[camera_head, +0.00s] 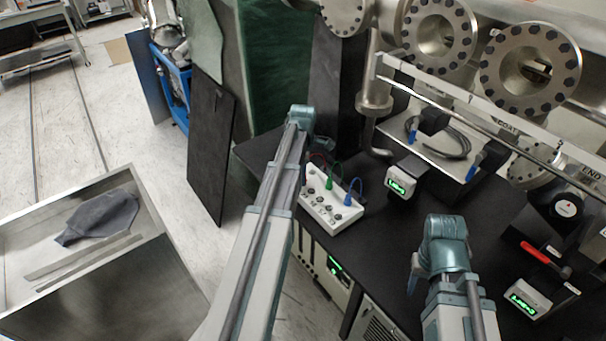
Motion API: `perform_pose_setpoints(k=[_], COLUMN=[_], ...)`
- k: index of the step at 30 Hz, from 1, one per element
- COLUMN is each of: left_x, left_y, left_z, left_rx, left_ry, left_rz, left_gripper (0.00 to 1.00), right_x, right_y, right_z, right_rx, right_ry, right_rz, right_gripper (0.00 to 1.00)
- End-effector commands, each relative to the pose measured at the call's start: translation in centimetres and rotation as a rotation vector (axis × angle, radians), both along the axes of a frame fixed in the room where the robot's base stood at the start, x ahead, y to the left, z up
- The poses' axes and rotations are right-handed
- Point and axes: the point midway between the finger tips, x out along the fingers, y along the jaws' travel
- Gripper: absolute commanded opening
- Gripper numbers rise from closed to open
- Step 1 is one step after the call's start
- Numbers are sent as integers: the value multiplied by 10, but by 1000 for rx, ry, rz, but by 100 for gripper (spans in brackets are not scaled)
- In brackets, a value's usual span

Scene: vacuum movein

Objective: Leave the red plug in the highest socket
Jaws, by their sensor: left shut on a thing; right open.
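A white socket box (333,212) stands on the black bench top, with a row of dark sockets along its front. A green plug (329,183) and a blue plug (348,198) stand upright on the box with their cables arching up. My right gripper (414,268) is open and empty over the bench, right of the box.
A boxed device with a green display (397,187) stands right of the socket box. Black cables lie on a tray (432,150) behind it. A red-handled item (536,253) and another display (524,302) are at the right. Steel flanges (440,36) line the back.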

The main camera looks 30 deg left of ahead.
Motion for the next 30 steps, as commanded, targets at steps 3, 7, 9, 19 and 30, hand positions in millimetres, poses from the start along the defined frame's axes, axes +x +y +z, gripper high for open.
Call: perform_pose_setpoints(k=[3, 7, 9, 19, 30], left_x=[0, 0, 0, 0, 0], left_y=[0, 0, 0, 0, 0], left_z=[-2, -4, -5, -10, -12], left_rx=[0, 0, 0, 0, 0], left_ry=[0, 0, 0, 0, 0], left_rz=[0, 0, 0, 0, 0], left_gripper=[0, 0, 0, 0, 64], right_x=[0, 0, 0, 0, 0], right_y=[0, 0, 0, 0, 0], right_z=[-3, -4, -5, -10, -12], right_rx=[0, 0, 0, 0, 0], right_ry=[0, 0, 0, 0, 0], right_rz=[0, 0, 0, 0, 0], right_gripper=[50, 50, 50, 50, 50])
